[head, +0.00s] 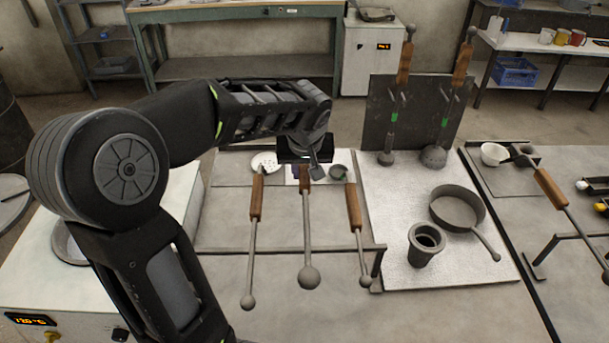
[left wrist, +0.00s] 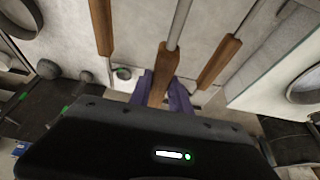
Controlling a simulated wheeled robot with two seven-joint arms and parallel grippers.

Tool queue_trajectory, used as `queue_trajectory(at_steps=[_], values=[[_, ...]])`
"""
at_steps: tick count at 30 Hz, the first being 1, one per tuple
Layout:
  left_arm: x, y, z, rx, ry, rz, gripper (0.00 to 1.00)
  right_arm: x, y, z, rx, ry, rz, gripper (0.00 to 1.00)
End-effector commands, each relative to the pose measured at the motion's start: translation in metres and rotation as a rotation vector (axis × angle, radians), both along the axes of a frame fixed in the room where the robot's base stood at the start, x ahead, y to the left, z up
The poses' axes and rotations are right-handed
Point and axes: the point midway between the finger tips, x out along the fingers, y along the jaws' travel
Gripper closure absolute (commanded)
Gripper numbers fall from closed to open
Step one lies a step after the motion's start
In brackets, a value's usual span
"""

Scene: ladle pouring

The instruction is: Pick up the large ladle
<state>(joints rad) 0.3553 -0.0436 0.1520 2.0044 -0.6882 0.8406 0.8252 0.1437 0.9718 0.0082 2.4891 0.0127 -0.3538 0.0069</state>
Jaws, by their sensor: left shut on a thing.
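Three long-shafted ladles with wooden grips and round grey ends lie side by side over a low rack on the grey table. The middle one, the large ladle (head: 308,277), has the biggest round end, pointing toward me. My left gripper (head: 304,170) is at the far end of this ladle and shut on its wooden grip. In the left wrist view the purple fingers (left wrist: 163,92) stand on both sides of the wooden grip (left wrist: 166,68). The left ladle (head: 257,195) and right ladle (head: 353,207) lie apart from the gripper. My right gripper is not in view.
A dark upright panel (head: 418,105) with two hanging ladles stands behind a white mat. A pan (head: 456,207) and a dark cup (head: 425,244) are on the mat. A perforated disc (head: 264,161) and a small pot (head: 339,171) lie near the gripper. Another ladle (head: 548,187) rests at the right.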

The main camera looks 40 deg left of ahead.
Motion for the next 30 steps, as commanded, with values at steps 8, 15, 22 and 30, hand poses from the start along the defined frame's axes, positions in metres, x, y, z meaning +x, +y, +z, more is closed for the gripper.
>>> queue_trajectory(at_steps=[8, 15, 22, 30], values=[[0.0013, 0.0001, 0.0110, 0.001, -0.006, -0.001, 1.00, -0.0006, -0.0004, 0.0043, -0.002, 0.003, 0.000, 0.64], [0.0014, 0.0001, 0.0109, 0.001, -0.006, -0.001, 1.00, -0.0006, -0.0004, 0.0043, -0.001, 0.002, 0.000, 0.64], [0.0014, 0.0000, 0.0107, 0.001, -0.006, -0.001, 1.00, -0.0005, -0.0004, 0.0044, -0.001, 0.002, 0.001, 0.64], [0.0028, -0.0042, 0.0146, -0.001, -0.001, -0.012, 1.00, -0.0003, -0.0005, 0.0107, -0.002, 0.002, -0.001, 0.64]])
